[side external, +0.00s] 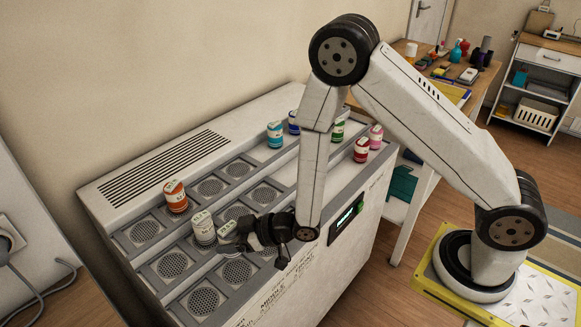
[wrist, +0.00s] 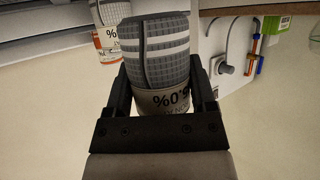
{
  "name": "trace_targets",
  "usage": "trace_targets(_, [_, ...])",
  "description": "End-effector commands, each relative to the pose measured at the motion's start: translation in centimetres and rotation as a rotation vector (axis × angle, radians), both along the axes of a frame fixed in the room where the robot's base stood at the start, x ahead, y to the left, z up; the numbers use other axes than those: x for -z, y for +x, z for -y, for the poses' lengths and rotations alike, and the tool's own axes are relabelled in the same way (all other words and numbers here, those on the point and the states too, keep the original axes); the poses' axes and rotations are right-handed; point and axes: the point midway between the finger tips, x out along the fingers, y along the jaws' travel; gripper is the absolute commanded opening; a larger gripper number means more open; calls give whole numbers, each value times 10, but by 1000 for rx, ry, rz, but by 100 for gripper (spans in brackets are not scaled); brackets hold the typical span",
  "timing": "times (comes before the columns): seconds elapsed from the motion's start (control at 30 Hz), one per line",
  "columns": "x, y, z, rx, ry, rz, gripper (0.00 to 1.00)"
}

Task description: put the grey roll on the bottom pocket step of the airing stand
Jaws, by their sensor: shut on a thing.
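The grey roll (wrist: 155,48), with a checked surface, white stripes and a printed paper band, is between the fingers of my gripper (wrist: 157,88) in the wrist view. My gripper is shut on it. In the side external view my gripper (side external: 236,240) reaches leftward low over the front steps of the airing stand (side external: 140,190), a pale stepped unit with round mesh pockets. A pale roll (side external: 202,228) stands in a pocket just left of the fingers. The held roll is small and partly covered by the fingers there; I cannot tell whether it touches the step.
An orange-banded roll (side external: 175,195) stands on a higher step at left. Cyan (side external: 275,134), green (side external: 338,130) and red (side external: 361,149) rolls stand farther back. Several front pockets, such as the mesh one at the bottom (side external: 203,301), are empty. A wooden table (side external: 473,92) stands behind.

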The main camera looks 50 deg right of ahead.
Motion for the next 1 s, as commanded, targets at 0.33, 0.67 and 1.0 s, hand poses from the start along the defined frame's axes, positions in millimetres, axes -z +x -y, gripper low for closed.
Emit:
trace_targets(0.33, [29, 0, 0, 0, -1, -2, 8])
trace_targets(0.67, [42, 1, 0, 0, 0, 1, 8])
trace_targets(1.0, [56, 0, 0, 0, 1, -1, 8])
